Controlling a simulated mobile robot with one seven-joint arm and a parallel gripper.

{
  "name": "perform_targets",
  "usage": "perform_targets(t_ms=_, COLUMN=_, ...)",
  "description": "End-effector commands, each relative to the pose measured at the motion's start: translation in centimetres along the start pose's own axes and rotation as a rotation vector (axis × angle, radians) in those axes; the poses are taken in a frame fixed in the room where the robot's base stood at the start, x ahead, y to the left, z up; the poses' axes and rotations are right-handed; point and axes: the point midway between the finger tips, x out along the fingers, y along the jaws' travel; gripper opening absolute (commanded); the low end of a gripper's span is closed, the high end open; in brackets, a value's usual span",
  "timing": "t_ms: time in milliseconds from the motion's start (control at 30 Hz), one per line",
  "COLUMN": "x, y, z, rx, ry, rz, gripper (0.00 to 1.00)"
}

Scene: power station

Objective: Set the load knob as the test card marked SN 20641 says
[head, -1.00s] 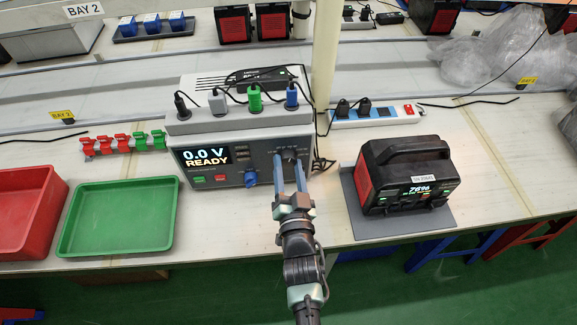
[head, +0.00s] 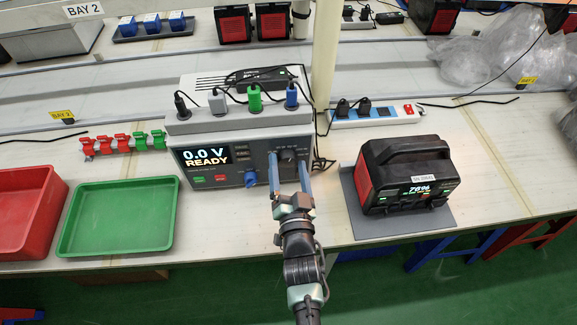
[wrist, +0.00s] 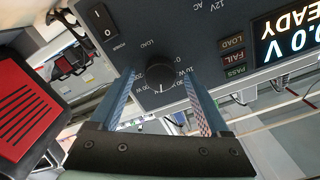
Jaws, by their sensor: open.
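The black load knob (wrist: 158,77) is on the grey tester's front panel, beneath the upside-down word LOAD in the wrist view. Its pale mark points toward the picture's bottom; the watt numbers are partly covered or too small to read surely. In the head view the knob (head: 288,156) sits between my fingers. My gripper (head: 288,160) is open, one finger on each side of the knob, with gaps showing. The tester's display (head: 206,156) reads 0.0 V READY. The black and red power station (head: 405,175) carries a white label, too small to read surely. I see no test card.
A blue knob (head: 251,178) is on the panel left of my gripper. A power switch (wrist: 103,27) is near the load knob. A green tray (head: 120,248) and a red bin (head: 40,170) stand left. A power strip (head: 375,115) lies behind the power station.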

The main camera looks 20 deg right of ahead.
Motion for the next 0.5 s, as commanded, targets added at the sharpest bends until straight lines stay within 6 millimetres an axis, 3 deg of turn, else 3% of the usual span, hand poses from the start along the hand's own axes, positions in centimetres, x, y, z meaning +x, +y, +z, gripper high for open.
perform_targets(t_ms=267, x=-1.0, y=0.1, z=0.1, rx=-0.002, ry=0.000, rz=0.000, gripper=0.80)
perform_targets(t_ms=500, x=-5.2, y=0.2, z=0.0, rx=-0.001, ry=-0.002, rz=0.003, gripper=0.80)
